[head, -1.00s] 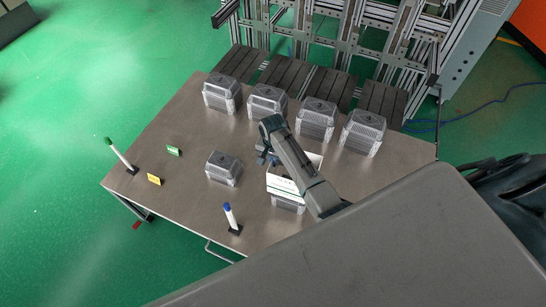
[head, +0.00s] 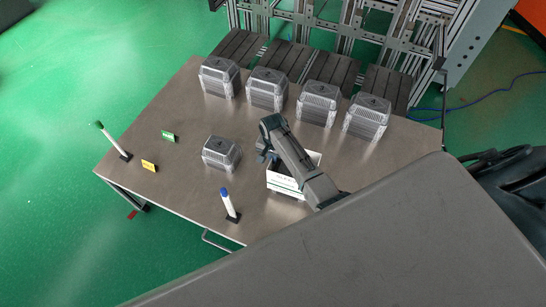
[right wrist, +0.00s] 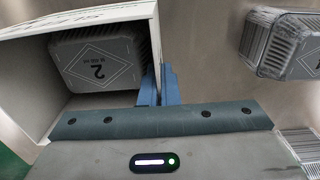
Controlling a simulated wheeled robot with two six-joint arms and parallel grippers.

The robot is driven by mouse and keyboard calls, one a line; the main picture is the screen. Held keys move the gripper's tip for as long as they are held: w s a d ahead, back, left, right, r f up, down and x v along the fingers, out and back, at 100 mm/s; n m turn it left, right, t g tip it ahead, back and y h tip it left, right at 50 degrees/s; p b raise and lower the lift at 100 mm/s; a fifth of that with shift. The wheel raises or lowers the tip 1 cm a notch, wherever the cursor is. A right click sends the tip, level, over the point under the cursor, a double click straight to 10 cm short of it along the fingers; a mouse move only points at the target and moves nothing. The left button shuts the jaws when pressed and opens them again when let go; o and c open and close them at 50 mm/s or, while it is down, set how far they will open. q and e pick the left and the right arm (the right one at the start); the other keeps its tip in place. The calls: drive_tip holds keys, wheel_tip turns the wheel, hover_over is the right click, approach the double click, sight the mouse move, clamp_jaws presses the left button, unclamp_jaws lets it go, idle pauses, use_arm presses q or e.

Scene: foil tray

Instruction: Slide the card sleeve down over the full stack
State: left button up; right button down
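The white card sleeve (head: 284,183) is an open-ended box with green print, at the front middle of the table in the head view. It surrounds a foil tray stack almost completely. In the right wrist view the sleeve's wall (right wrist: 20,90) encloses the stack's top (right wrist: 97,62), which carries a diamond label with a 2. My right gripper (head: 266,156) is at the sleeve's upper left edge. Its blue fingers (right wrist: 160,86) are shut on the sleeve's wall. My arm hides part of the sleeve. My left gripper is not in view.
A shorter stack (head: 221,153) stands left of the sleeve. Several taller stacks (head: 318,102) line the back of the table (head: 195,190). A blue-topped white post (head: 229,206), a green-topped one (head: 112,140), and yellow (head: 149,165) and green (head: 168,136) tags stand at the left and front.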

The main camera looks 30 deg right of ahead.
drive_tip(key=shift+f+b, duration=1.25)
drive_tip(key=shift+f, duration=1.35)
drive_tip(key=c, duration=1.6)
unclamp_jaws()
wheel_tip(320, 180, up, 11)
drive_tip(key=shift+f+b, duration=0.1)
drive_tip(key=shift+b, duration=0.45)
